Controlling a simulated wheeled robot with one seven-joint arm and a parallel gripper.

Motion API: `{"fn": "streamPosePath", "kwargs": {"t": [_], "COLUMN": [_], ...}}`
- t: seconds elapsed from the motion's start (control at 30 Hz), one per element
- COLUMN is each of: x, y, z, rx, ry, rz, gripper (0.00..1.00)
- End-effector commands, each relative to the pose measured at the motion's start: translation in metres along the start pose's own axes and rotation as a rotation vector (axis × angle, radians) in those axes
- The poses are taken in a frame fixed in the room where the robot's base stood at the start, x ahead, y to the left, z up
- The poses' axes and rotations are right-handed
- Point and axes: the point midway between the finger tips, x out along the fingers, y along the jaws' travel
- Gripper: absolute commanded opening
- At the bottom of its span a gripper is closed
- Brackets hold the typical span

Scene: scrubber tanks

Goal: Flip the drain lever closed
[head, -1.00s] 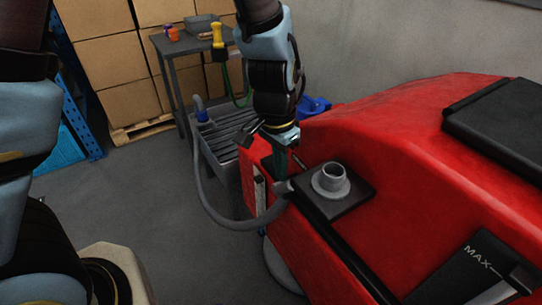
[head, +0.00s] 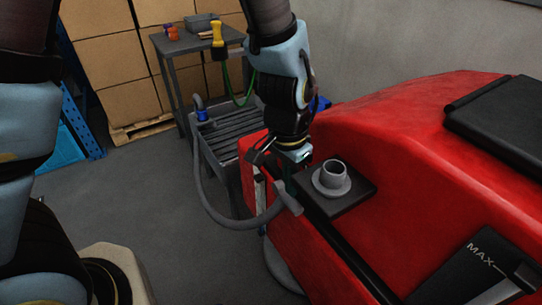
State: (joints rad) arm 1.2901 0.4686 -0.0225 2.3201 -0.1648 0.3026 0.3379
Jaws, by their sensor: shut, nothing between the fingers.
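The red scrubber tank (head: 400,150) fills the right side of the head view. My gripper (head: 284,188) points down at its left end, beside the black plate with the round grey port. The fingers are small and dark here, shut with nothing between them. A short grey piece (head: 291,201) shows right at the fingertips, where the grey hose (head: 215,212) meets the machine. I cannot tell whether this piece is the drain lever or the hose end, nor whether my fingers touch it. My wrist covers part of this area, and no lever stands out clearly.
The grey port (head: 332,176) stands up close to the right of my gripper. A slatted grey drain stand (head: 228,137) is behind to the left, with a small table (head: 178,44) beyond it. Open floor (head: 150,205) lies left of the machine.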

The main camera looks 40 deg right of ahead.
Motion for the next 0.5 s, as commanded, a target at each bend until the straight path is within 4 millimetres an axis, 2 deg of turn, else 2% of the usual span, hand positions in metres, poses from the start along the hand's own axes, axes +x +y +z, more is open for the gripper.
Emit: {"fn": "streamPosePath", "kwargs": {"t": [0.37,0.5], "x": [-0.001,-0.010], "y": [0.000,0.000], "z": [0.000,-0.001], "rx": [0.000,0.000], "ry": [0.001,0.003], "rz": [0.000,0.000], "gripper": [0.00,0.00]}}
